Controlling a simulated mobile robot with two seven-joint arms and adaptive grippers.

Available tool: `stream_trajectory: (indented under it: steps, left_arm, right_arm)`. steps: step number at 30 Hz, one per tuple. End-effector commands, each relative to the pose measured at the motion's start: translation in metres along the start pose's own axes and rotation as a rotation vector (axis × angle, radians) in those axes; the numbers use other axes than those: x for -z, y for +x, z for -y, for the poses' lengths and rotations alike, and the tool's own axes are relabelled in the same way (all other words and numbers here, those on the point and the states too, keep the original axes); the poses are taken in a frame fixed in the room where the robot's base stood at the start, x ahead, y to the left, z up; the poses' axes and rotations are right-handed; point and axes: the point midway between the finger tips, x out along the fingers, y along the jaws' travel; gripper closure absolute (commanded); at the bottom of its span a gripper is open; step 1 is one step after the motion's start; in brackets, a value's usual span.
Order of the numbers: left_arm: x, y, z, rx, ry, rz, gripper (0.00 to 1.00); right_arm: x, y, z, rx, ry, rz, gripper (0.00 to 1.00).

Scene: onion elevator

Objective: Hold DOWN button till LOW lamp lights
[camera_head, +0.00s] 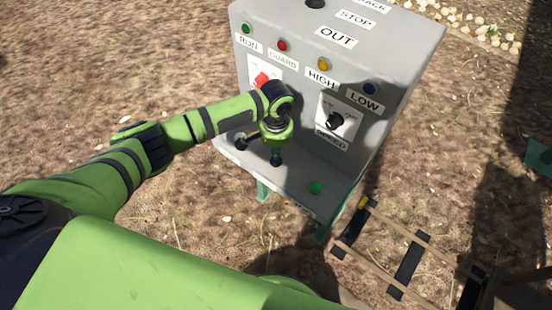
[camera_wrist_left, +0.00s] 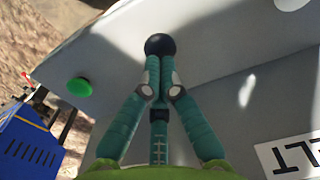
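The grey control box (camera_head: 395,50) stands in front of me. The blue lamp above the LOW label (camera_head: 364,102) is at its right; the LOW lamp (camera_head: 369,88) looks dark. My left gripper (camera_head: 276,160) points down at the box's lower ledge. In the left wrist view my left gripper (camera_wrist_left: 160,85) has its fingers together, with a round black button (camera_wrist_left: 159,45) at their tips. Whether the tips press it or only sit close, I cannot tell. A DOWN label is not readable in either view. My right gripper is not in view.
A green button (camera_head: 316,187) sits on the ledge to the right; it also shows in the left wrist view (camera_wrist_left: 72,90). A black-knobbed lever (camera_head: 240,143) is at the left. A SPEED dial (camera_head: 335,121) and red switch (camera_head: 262,79) are on the face. Rails (camera_head: 405,262) lie lower right.

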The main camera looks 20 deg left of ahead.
Motion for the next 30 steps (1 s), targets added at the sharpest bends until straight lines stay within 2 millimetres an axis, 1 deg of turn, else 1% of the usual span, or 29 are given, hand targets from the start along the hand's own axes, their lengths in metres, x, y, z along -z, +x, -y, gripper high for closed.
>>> stream_trajectory:
  steps: [8, 30]
  left_arm:
    - [0.0, 0.003, 0.0, 0.0, 0.0, 0.0, 1.0]
    - [0.0, 0.025, 0.0, 0.0, 0.0, 0.001, 1.0]
  right_arm:
    - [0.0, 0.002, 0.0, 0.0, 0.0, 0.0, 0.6]
    - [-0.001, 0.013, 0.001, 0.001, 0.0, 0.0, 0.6]
